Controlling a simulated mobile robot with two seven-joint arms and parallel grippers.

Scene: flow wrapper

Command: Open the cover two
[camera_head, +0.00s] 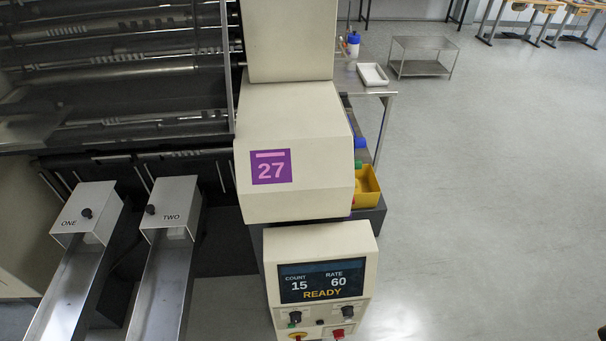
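Cover two (173,203) is a grey metal box-shaped lid marked "TWO" with a black knob (151,210) on its left side. It sits at the far end of a metal chute (160,290) in the lower left and looks closed. Cover one (87,211), marked "ONE", is the same kind of lid with a black knob, just to its left over its own chute. Neither of my grippers is in view.
The cream machine housing (295,150) with a purple "27" label stands right of the covers. Below it is a control panel (322,280) reading "READY". Dark rollers (110,70) lie behind. A yellow bin (366,186) sits right of the housing. Open floor (480,220) fills the right side.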

